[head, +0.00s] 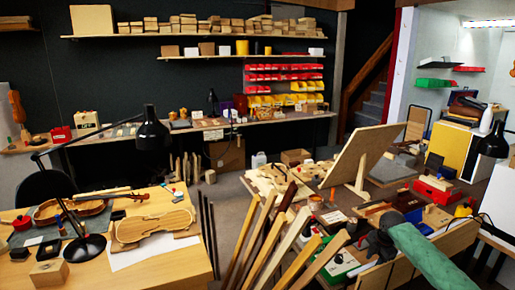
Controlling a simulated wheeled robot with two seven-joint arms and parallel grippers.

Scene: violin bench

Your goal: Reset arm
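My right arm comes in from the lower right corner with a green sleeve-like link. Its dark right gripper (372,243) is over the right workbench, near a small white-and-green box (338,262). The gripper is small and dark here, so I cannot tell whether its fingers are open or shut. I see nothing clearly held in it. My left gripper is not in the head view.
Wooden strips (268,235) stand upright before the right bench. A tilted wooden board (360,150), a red box (432,193) and a black lamp (493,142) crowd that bench. The left table holds a violin (75,211), a violin body (152,226) and a desk lamp (85,247).

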